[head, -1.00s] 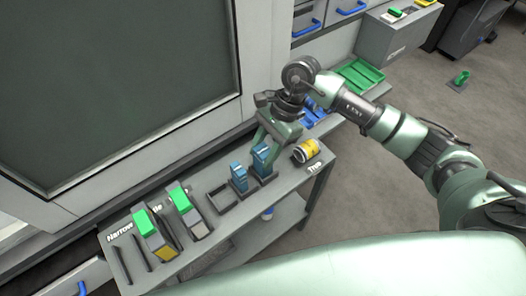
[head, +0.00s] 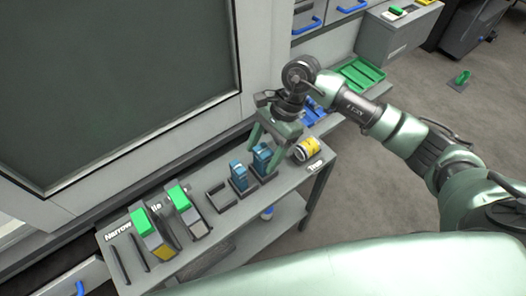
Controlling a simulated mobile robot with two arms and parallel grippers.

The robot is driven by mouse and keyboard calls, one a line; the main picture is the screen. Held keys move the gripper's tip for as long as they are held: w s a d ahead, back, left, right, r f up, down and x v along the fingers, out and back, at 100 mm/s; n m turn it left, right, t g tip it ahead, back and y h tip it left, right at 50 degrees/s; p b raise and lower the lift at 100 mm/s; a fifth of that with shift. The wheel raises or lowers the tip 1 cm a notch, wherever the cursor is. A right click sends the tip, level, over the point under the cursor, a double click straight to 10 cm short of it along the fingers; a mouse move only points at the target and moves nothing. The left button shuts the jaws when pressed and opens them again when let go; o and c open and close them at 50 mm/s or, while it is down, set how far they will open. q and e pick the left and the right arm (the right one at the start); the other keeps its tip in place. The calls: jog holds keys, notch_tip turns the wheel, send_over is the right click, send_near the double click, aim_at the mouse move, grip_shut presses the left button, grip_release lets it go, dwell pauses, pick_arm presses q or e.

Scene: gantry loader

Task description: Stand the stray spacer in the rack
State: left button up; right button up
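Two blue blocks, which look like the spacers, stand upright in dark square holders on a narrow grey bench (head: 222,236). One blue block (head: 238,174) is nearer the middle; the other (head: 262,157) is to its right. An empty dark holder (head: 221,197) is just left of them. My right gripper (head: 267,154) points down over the right-hand blue block, its fingers spread apart on either side; contact cannot be made out. I cannot tell which piece is the stray one. My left gripper is out of view.
Two green-topped pieces (head: 142,221) (head: 178,197) stand left on the bench beside dark slots. Behind are blue parts (head: 313,113) and a green tray (head: 360,74). A green-handled piece (head: 461,79) is on the floor.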

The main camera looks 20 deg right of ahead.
jog(key=b+v, duration=0.1)
jog(key=v, duration=0.6)
jog(key=shift+d+r+b, duration=0.2)
jog(key=shift+r+b, duration=0.1)
jog(key=shift+b, duration=0.05)
jog(key=shift+r, duration=0.1)
notch_tip(320, 180, up, 7)
jog(key=p, duration=0.3)
dwell(0.3)
dwell(0.3)
